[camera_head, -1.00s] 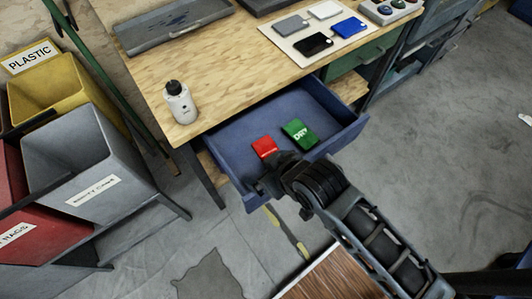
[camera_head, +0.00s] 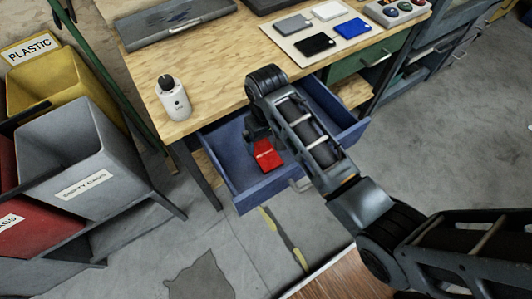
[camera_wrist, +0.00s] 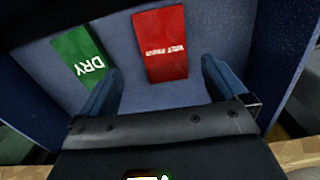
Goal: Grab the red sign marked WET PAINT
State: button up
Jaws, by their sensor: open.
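The red sign (camera_head: 267,156) lies in the open blue drawer, with my gripper (camera_head: 259,133) just above and beyond it. In the wrist view the red sign (camera_wrist: 160,45) shows pale lettering, upside down, that looks like WET PAINT. My gripper (camera_wrist: 160,68) is open and empty, its two fingers spread to either side of the sign's near end. A green sign marked DRY (camera_wrist: 82,55) lies to the left of the red one in the wrist view. My arm hides the green sign in the head view.
The blue drawer (camera_head: 262,190) has raised walls around the signs. The wooden workbench (camera_head: 225,65) overhangs its back. A white bottle (camera_head: 174,99) stands near the bench edge. Sorting bins (camera_head: 85,150) stand at left. The floor at right is clear.

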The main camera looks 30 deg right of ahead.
aim_at(265, 153)
jog(key=f, duration=0.5)
jog(key=shift+a+f, duration=0.3)
jog(key=shift+f, duration=0.1)
jog(key=c, duration=1.1)
